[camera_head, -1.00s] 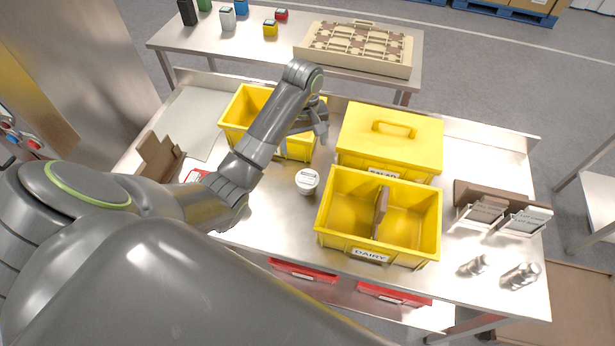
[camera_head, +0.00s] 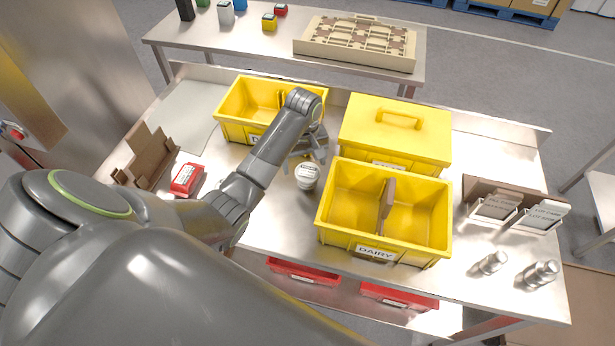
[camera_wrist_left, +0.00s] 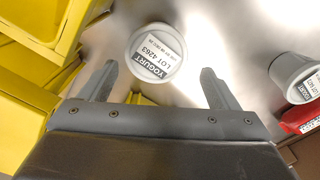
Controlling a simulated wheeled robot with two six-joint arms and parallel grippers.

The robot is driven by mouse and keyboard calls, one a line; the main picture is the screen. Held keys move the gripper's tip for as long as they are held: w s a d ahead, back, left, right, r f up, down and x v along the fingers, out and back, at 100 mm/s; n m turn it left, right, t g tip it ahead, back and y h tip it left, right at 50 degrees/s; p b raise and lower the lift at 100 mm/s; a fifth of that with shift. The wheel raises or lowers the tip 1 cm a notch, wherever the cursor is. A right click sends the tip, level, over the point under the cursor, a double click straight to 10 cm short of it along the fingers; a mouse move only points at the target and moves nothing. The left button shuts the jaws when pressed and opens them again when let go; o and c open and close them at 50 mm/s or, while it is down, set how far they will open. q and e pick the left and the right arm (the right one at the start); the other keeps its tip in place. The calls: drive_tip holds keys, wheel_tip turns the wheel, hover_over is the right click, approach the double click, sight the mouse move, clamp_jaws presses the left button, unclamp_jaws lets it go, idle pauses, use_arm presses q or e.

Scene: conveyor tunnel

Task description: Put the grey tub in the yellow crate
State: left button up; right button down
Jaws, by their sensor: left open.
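A small pale grey tub (camera_head: 307,176) with a white lid stands upright on the steel bench. In the left wrist view its lid (camera_wrist_left: 156,52) reads YOGURT LOT 4263. My left gripper (camera_head: 307,156) is open and points down just behind the tub; in the wrist view the tub lies between and just beyond the fingertips, not gripped. A second grey tub (camera_wrist_left: 298,76) shows at the wrist view's right edge. The open yellow crate (camera_head: 328,225) marked DAIRY, with a brown divider, stands right of the tub. My right gripper is not in view.
A lidded yellow crate (camera_head: 395,128) stands behind the DAIRY crate. Another open yellow crate (camera_head: 232,130) is at back left. A red box (camera_head: 187,179) and brown carton (camera_head: 146,160) lie left. Metal cylinders (camera_head: 538,274) and card holders (camera_head: 515,213) are right.

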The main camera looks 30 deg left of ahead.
sight(307, 169)
use_arm(q)
drive_tip(key=shift+d+f+p, duration=0.1)
drive_tip(key=shift+f+p, duration=0.2)
drive_tip(key=shift+f, duration=0.2)
drive_tip(key=f, duration=0.2)
drive_tip(key=f+p, duration=0.1)
drive_tip(key=shift+d+f, duration=0.2)
drive_tip(key=shift+d, duration=0.05)
drive_tip(key=shift+f, duration=0.55)
drive_tip(key=shift+c, duration=0.4)
drive_tip(key=c, duration=1)
drive_tip(key=shift+r, duration=0.15)
